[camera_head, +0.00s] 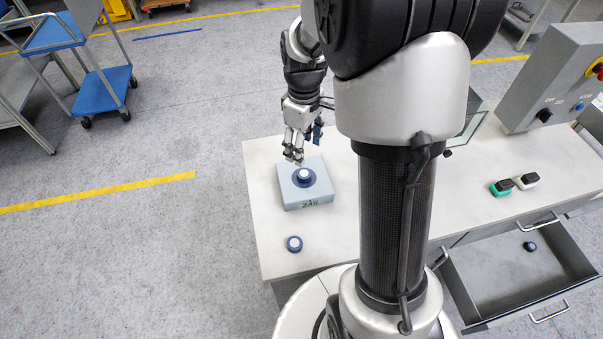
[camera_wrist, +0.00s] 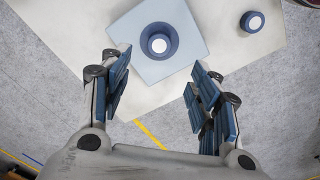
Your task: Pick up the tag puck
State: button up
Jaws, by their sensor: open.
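A small round puck with a white top (camera_head: 304,174) sits in a dark blue round collar on a pale blue-grey block (camera_head: 318,192) marked 245. In the wrist view the white top (camera_wrist: 158,45) shows inside the collar, between and beyond my fingertips. A second dark blue puck with a white top (camera_head: 294,243) lies on the table in front of the block; it is at the upper right of the wrist view (camera_wrist: 253,21). I cannot tell which is the tag puck. My gripper (camera_head: 304,146) is open and empty, just behind and above the block, its blue-padded fingers (camera_wrist: 162,78) apart.
A green-and-black item (camera_head: 502,188) and a red-and-black item (camera_head: 527,181) lie at right, before a grey control box (camera_head: 555,80). An open drawer (camera_head: 480,290) holds a small dark round item (camera_head: 529,246).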

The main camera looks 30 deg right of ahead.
aim_at(304, 173)
notch_tip(304, 173, down, 10)
jog(key=b, duration=0.3)
jog(key=shift+d+f, duration=0.1)
jog(key=shift+f, duration=0.15)
jog(key=shift+c, duration=0.2)
jog(key=c, duration=1)
jog(key=shift+r, duration=0.1)
